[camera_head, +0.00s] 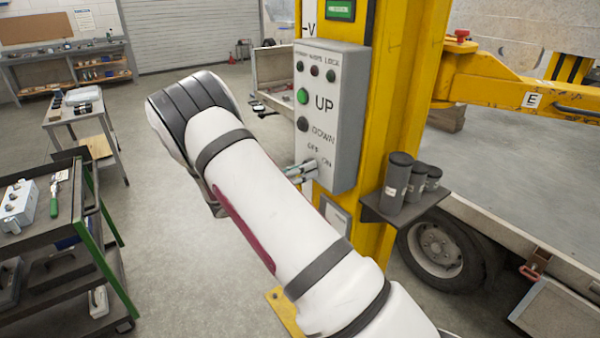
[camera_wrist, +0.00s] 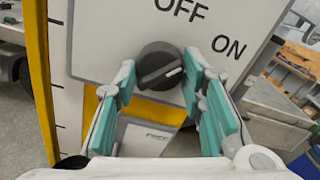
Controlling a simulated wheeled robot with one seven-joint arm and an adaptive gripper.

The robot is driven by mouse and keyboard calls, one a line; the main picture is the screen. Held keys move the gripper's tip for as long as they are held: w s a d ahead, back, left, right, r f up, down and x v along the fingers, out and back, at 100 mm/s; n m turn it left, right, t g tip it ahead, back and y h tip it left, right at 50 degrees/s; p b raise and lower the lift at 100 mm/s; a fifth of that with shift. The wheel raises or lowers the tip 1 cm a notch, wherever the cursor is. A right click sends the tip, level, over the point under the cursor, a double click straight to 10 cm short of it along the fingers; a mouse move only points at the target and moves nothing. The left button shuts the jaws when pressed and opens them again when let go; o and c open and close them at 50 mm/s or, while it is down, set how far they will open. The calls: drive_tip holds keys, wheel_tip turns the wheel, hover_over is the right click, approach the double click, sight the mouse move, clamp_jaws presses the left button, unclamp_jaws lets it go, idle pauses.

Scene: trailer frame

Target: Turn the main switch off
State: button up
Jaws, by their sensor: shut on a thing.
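The main switch is a dark round knob (camera_wrist: 158,66) with a white mark, low on the grey control box (camera_head: 333,90), below the OFF and ON lettering. In the wrist view the mark points right, closer to the ON side than to OFF. My gripper (camera_wrist: 160,72) has its teal-padded fingers on either side of the knob and is shut on it. In the head view my gripper (camera_head: 302,171) is at the bottom of the box, and the knob is hidden there.
The box is on a yellow post (camera_head: 385,90), with a green UP button (camera_head: 303,96) and a dark DOWN button (camera_head: 303,124) above the switch. A shelf with dark cylinders (camera_head: 398,178) juts out at right. A tool cart (camera_head: 60,225) stands at left; floor between is clear.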

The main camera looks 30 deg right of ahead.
drive_tip(key=shift+n+b, duration=1.15)
drive_tip(key=shift+n, duration=3.05)
drive_tip(key=o, duration=1.1)
drive_tip(key=shift+o, duration=0.2)
drive_tip(key=a, duration=1.2)
drive_tip(key=shift+s, duration=0.25)
